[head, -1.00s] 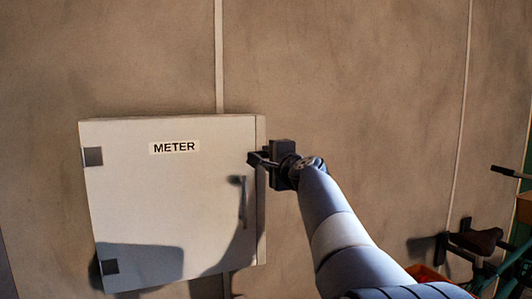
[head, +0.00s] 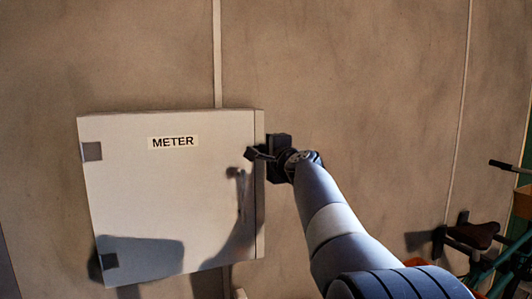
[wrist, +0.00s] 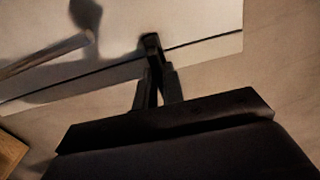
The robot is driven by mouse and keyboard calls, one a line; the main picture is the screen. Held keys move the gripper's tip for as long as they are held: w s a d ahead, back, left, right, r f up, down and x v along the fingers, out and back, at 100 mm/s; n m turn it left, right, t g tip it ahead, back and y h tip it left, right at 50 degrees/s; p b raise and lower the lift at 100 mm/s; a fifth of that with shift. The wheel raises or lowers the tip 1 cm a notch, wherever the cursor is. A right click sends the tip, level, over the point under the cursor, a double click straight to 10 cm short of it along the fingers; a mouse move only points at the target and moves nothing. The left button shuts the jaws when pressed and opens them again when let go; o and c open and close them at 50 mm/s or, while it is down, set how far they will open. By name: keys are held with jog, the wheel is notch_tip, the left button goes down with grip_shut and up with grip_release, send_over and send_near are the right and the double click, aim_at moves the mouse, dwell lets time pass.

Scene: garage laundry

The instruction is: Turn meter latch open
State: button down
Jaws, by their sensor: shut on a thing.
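The pale grey meter box (head: 130,200) is on the wall at left, labelled METER (head: 173,142), and its door looks closed. A small dark latch (head: 250,153) is at the door's right edge, above the handle; it also shows in the wrist view (wrist: 150,40). My gripper (head: 264,154) is at that edge, coming from the right. In the wrist view its fingers (wrist: 153,72) are close together, shut on the latch. The fingers partly hide the latch, so its exact turn angle is hard to tell.
A thin pull handle (head: 241,200) is on the door below the latch, in my arm's shadow. Two grey hinges (head: 92,151) are on the left side. A bicycle (head: 475,235) stands at lower right. The wall right of the box is bare.

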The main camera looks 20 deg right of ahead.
jog(key=shift+f+n+b, duration=0.1)
jog(key=shift+n+b, duration=0.2)
jog(key=n+b, duration=1.1)
jog(key=n, duration=0.6)
jog(key=shift+n, duration=0.3)
dwell(0.4)
jog(key=c, duration=1.5)
grip_release()
jog(key=shift+s+b, duration=0.15)
jog(key=shift+b, duration=0.2)
